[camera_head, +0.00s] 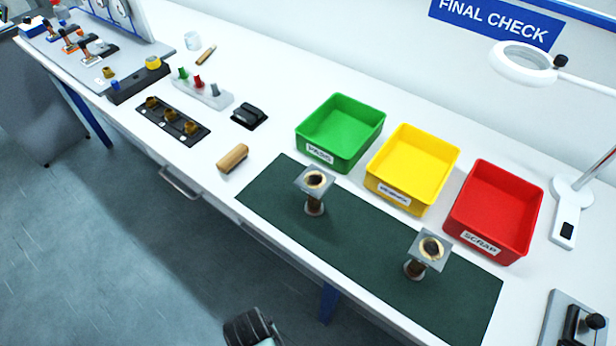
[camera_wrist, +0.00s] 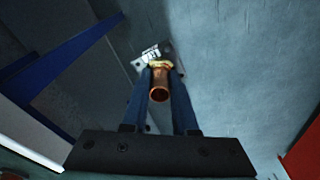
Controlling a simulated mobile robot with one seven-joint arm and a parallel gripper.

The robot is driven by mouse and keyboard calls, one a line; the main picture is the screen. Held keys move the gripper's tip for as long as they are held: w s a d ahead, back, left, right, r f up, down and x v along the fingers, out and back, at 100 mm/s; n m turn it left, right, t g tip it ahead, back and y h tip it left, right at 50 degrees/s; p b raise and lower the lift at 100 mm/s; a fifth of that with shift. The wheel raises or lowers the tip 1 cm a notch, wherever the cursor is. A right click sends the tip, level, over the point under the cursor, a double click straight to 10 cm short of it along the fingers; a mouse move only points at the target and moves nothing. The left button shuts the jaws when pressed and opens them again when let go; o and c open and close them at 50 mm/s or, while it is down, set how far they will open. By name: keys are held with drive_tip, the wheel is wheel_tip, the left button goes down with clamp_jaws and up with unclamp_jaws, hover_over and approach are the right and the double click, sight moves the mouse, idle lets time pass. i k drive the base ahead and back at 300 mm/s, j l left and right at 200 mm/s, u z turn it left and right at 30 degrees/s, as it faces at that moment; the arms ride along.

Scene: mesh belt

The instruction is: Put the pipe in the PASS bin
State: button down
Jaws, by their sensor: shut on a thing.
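My gripper (camera_wrist: 162,82) is shut on a copper pipe (camera_wrist: 159,92) with a brass collar in the wrist view. A grey plate (camera_wrist: 138,62) with a white label shows behind the collar. The floor lies below the held pipe. The held pipe is not visible in the head view. The green PASS bin (camera_head: 342,159) stands empty on the bench, at the left of a row of three bins. Two similar pieces, a nearer-left one (camera_head: 315,208) and a right one (camera_head: 413,269), stand upright on the dark green mat, each with a square plate on top.
The dark green mat (camera_head: 350,262) lies in front of the bins. A yellow bin (camera_head: 413,168) and a red SCRAP bin (camera_head: 492,211) stand right of the green one. A wooden block (camera_head: 232,158) and a black item (camera_head: 249,116) lie left. A magnifier lamp (camera_head: 522,62) overhangs the right side.

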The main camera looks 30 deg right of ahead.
sight(340, 140)
drive_tip(key=i+j, duration=0.45)
drive_tip(key=i, duration=0.15)
drive_tip(key=i+j, duration=0.5)
drive_tip(key=i+j+z, duration=0.1)
drive_tip(key=z, duration=0.25)
drive_tip(key=i+j+z, duration=0.15)
drive_tip(key=z, duration=0.2)
drive_tip(key=i+j+z, duration=0.1)
drive_tip(key=z, duration=0.25)
